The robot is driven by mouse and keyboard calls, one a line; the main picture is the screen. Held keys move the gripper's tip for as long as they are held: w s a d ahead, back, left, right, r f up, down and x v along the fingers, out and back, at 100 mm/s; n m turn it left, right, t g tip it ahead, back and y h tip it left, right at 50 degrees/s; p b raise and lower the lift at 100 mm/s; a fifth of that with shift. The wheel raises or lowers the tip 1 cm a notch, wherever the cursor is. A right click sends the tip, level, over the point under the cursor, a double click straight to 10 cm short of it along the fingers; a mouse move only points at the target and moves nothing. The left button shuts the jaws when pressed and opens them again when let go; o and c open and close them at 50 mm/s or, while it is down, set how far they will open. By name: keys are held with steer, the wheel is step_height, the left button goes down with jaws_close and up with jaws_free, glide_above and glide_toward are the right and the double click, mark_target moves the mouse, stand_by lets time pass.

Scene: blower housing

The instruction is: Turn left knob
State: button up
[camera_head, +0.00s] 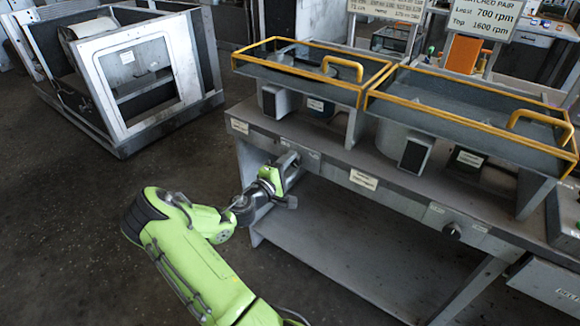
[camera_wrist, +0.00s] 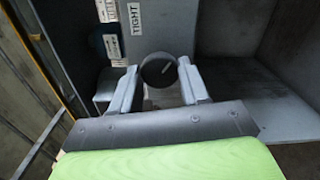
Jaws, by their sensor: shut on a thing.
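The left knob (camera_wrist: 158,69) is a dark round knob with a pale pointer line, seen in the wrist view. My gripper (camera_wrist: 158,76) has one finger on each side of it and is shut on it. In the head view my gripper (camera_head: 288,166) is at the front panel of the bench, near its left end, and hides the left knob.
A second dark knob (camera_head: 452,230) sits further right on the bench's front panel (camera_head: 400,198). Two yellow-railed trays (camera_head: 310,72) stand above the bench. A lower shelf (camera_head: 340,260) runs beneath. A grey metal housing (camera_head: 125,75) stands at the upper left, with open floor in front.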

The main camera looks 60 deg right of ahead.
steer(key=shift+f, duration=0.1)
steer(key=o, duration=1.1)
steer(key=shift+c, duration=0.2)
steer(key=w+a+p, duration=0.2)
steer(key=a, duration=1.3)
steer(key=shift+w+a, duration=0.2)
steer(key=shift+a, duration=0.15)
